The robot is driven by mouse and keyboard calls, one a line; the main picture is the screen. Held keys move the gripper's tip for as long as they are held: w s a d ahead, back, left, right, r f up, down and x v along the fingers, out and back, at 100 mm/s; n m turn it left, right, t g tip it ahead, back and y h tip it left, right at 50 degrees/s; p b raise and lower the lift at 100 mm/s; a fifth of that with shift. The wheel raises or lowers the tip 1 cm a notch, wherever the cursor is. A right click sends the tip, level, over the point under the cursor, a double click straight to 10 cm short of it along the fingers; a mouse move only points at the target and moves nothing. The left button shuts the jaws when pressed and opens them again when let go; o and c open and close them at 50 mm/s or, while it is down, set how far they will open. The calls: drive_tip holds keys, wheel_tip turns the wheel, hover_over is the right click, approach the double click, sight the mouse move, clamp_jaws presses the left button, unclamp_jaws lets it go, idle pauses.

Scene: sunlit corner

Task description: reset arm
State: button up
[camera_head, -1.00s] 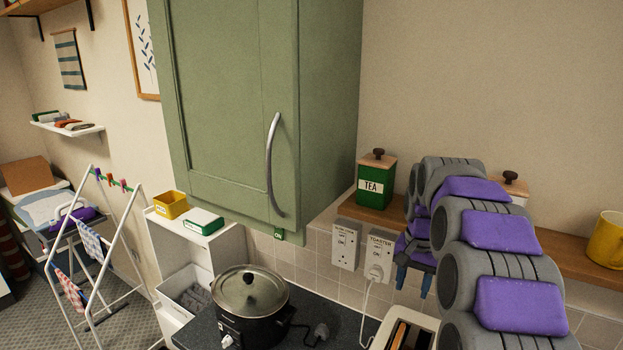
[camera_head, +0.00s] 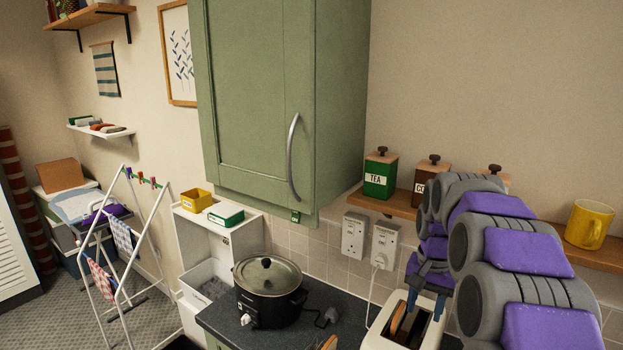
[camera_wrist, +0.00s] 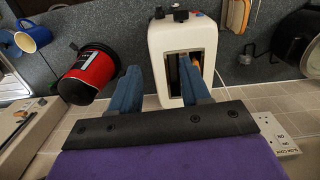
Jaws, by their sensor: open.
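My gripper (camera_head: 426,300) is in front of the wall tiles, above the toaster, at the lower right of the head view. Its two blue fingers are apart and nothing is between them. In the wrist view my gripper (camera_wrist: 160,88) shows its fingers spread, with the white toaster (camera_wrist: 183,36) beyond them. The toaster (camera_head: 385,322) stands on the dark worktop with bread in its slot. My grey and purple arm covers part of the shelf and wall.
A black slow cooker (camera_head: 268,290) stands on the worktop (camera_head: 228,318). A green cabinet (camera_head: 255,100) hangs above it. A shelf (camera_head: 397,203) holds a tea tin (camera_head: 380,178) and a yellow mug (camera_head: 588,224). The wrist view shows a red kettle-like item (camera_wrist: 88,75) and blue mug (camera_wrist: 35,35).

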drive_tip(key=s+a+f+n+b, duration=0.2)
drive_tip(key=s+a+f, duration=0.1)
drive_tip(key=s, duration=0.9)
drive_tip(key=s+a+f+n+g+b, duration=0.1)
drive_tip(key=s+f, duration=0.5)
drive_tip(key=s, duration=0.6)
drive_tip(key=s+a+f+n+b, duration=0.3)
drive_tip(key=s+a+f+b, duration=0.2)
drive_tip(key=s, duration=0.8)
drive_tip(key=shift+a+f+g, duration=0.15)
drive_tip(key=shift+a+g, duration=0.15)
drive_tip(key=shift+a, duration=0.3)
